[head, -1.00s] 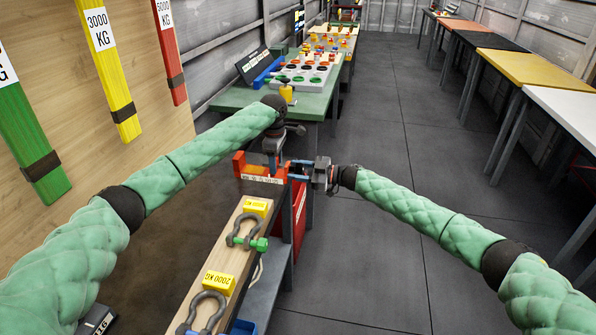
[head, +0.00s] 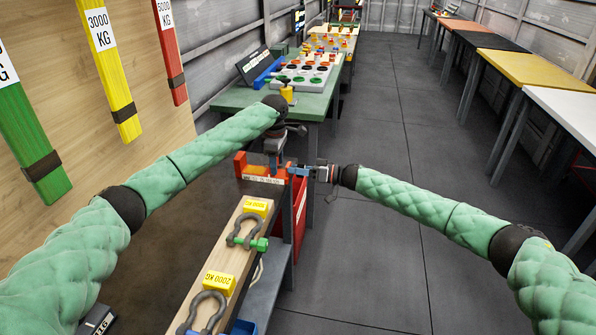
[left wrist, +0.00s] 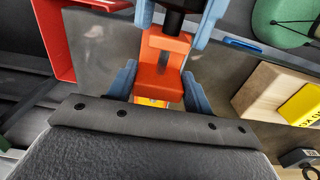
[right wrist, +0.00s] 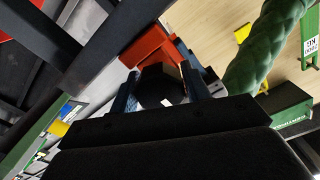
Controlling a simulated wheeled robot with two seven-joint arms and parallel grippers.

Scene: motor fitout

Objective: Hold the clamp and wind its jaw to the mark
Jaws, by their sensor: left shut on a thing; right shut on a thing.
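The orange clamp (head: 262,171) sits at the far end of the narrow bench, with a white scale strip (head: 262,180) along its near side. My left gripper (head: 273,162) comes down from above and is shut on the clamp's orange block (left wrist: 165,68), with blue fingers on both sides in the left wrist view. My right gripper (head: 297,168) reaches in from the right and is shut on the clamp's black round handle (right wrist: 160,85). The orange body (right wrist: 150,42) shows beyond the handle. The mark and the jaw's exact position are too small to tell.
A wooden beam (head: 222,262) with shackles and yellow weight labels lies on the near bench. A green table (head: 240,97) with coloured parts stands behind. A wooden board with coloured slings is at the left. The floor (head: 370,250) to the right is clear.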

